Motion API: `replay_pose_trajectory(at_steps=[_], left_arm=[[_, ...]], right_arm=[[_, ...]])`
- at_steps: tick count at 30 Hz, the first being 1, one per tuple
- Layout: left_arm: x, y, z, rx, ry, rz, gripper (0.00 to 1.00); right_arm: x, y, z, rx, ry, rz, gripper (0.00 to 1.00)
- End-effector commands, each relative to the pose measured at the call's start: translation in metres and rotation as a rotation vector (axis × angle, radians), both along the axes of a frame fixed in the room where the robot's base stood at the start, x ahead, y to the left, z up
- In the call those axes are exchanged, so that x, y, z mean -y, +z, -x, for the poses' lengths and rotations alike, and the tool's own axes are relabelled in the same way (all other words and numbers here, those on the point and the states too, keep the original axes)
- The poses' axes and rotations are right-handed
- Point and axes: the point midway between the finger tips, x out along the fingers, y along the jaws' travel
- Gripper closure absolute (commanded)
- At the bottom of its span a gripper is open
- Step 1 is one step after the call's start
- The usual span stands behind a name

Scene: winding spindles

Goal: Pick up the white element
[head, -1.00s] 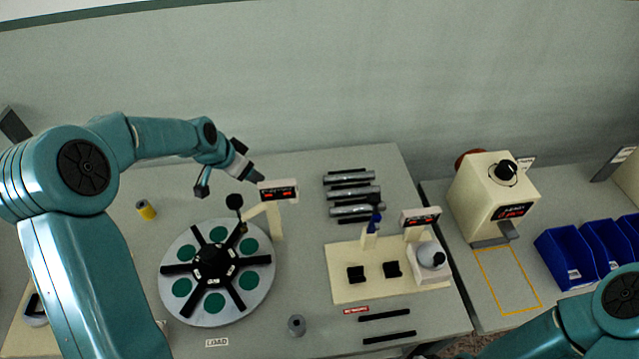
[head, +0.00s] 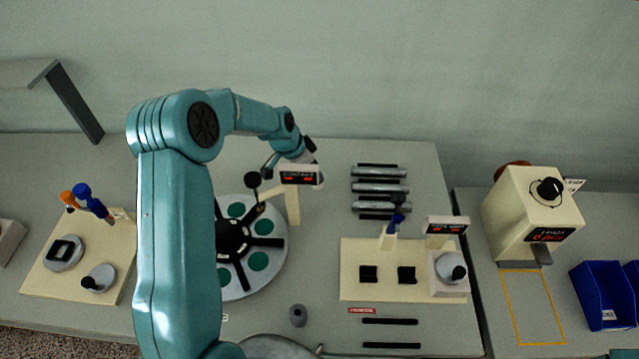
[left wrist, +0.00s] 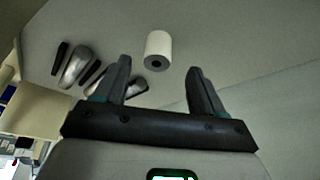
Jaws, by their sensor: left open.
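The white element (left wrist: 158,45) is a short white cylinder with a dark hole in its end. In the left wrist view it lies on the grey table, just beyond and between the tips of my left gripper (left wrist: 159,72). The jaws are apart with nothing between them. In the head view my left gripper (head: 292,163) is behind the display post marked CONTACT (head: 299,177), which partly covers it. I cannot make out the white element in the head view. My right gripper is not in view.
The round dial with green pads (head: 262,262) stands in front of my left gripper. Several grey spindles (head: 380,188) lie to its right, also visible in the wrist view (left wrist: 75,66). A cream fixture board (head: 350,290) stands nearer the front. The table behind is clear.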

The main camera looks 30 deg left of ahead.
Motion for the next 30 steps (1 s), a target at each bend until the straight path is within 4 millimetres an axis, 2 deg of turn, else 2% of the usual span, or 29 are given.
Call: replay_pose_trajectory(at_steps=[4,12,21,26,27,30], left_arm=[[0.004,-0.011,-0.005,-0.002,-0.002,0.001,0.31],[0.014,-0.050,-0.018,0.000,-0.003,0.000,0.31],[0.015,-0.053,-0.021,0.000,-0.002,-0.001,0.31],[0.015,-0.053,-0.021,0.000,-0.003,-0.001,0.83],[0.015,-0.053,-0.021,0.000,-0.002,-0.001,0.87],[0.015,-0.053,-0.021,0.000,-0.002,-0.001,0.88]], right_arm=[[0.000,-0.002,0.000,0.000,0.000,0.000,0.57],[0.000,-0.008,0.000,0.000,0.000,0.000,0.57],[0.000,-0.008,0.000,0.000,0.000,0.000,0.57],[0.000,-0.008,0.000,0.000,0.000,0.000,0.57],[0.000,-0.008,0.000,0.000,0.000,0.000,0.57],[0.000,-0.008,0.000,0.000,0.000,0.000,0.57]])
